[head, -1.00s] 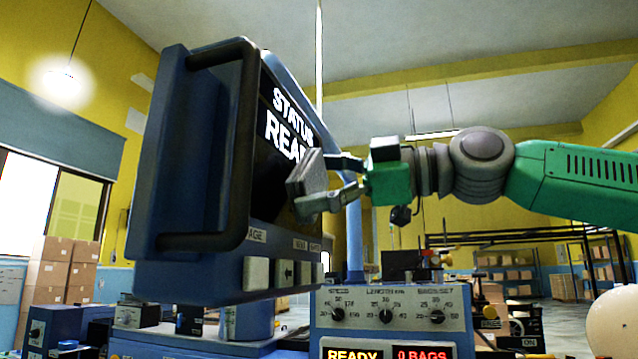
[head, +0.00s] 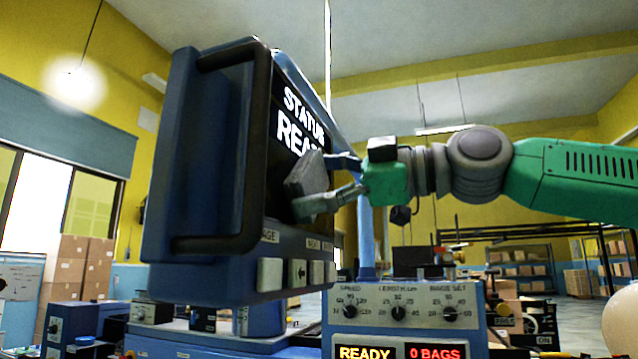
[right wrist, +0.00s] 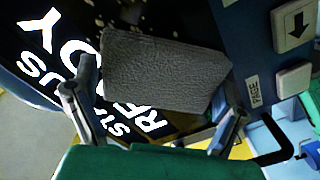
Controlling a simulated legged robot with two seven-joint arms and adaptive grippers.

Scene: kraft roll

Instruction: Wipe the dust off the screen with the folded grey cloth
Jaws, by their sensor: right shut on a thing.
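The screen (head: 285,125) is a dark panel in a blue housing, seen at a steep angle, with white letters on it. It also shows in the right wrist view (right wrist: 75,20), where small pale specks lie on the dark surface near the top. My right gripper (head: 338,182) is shut on the folded grey cloth (head: 307,174) and holds it at the lower part of the screen. In the right wrist view the cloth (right wrist: 160,72) lies flat over part of the lettering. Whether it presses on the glass I cannot tell. My left gripper is not in view.
A black handle (head: 220,243) runs along the housing's near edge. Push buttons (head: 300,272) line the bottom edge, close under the cloth. A control panel with knobs (head: 398,314) stands below the right arm. The air right of the screen is free apart from my arm.

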